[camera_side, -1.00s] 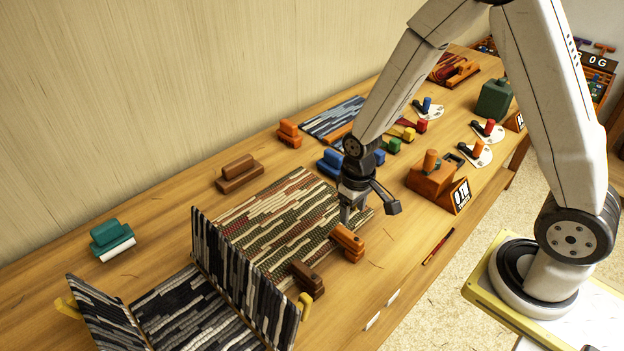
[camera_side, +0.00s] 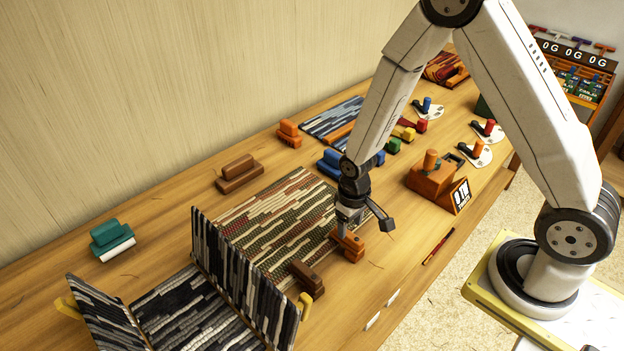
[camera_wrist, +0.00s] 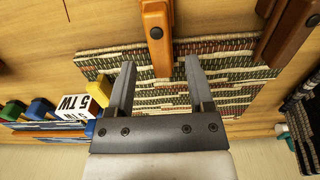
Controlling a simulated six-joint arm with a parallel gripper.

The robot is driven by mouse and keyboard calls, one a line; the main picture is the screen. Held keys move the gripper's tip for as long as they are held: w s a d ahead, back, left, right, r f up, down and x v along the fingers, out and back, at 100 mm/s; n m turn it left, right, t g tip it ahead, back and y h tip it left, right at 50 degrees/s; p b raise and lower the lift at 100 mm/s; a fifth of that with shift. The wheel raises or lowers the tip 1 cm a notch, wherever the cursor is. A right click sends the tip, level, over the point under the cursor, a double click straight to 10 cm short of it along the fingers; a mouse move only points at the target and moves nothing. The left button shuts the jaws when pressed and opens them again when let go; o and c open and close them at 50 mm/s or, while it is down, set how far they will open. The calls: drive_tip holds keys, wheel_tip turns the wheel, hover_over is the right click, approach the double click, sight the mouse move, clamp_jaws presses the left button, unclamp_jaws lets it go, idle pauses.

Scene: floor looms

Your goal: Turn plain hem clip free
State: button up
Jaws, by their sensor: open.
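A woven mat (camera_side: 275,230) lies flat on the table, striped in green, red and cream. An orange-brown clip (camera_side: 350,249) sits at its front right edge, and a dark brown clip (camera_side: 308,277) sits at its front edge further left. I cannot tell which one is called plain. My gripper (camera_side: 343,228) is open, pointing down at the orange-brown clip, and partly hides it. In the wrist view, the near end of the orange-brown clip (camera_wrist: 157,30) reaches between the open fingertips (camera_wrist: 160,64). The fingers look apart from it. The dark brown clip (camera_wrist: 288,30) is to the right.
Dark striped folded panels (camera_side: 245,275) stand upright at the left. An orange box (camera_side: 430,180) with a peg and a sign stands at right. Brown (camera_side: 239,173) and teal (camera_side: 111,240) blocks lie behind. Bare table lies between the orange-brown clip and the pencil (camera_side: 438,246).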

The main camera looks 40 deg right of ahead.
sight(349, 234)
drive_tip(key=shift+f, duration=1.7)
clamp_jaws()
idle(0.3)
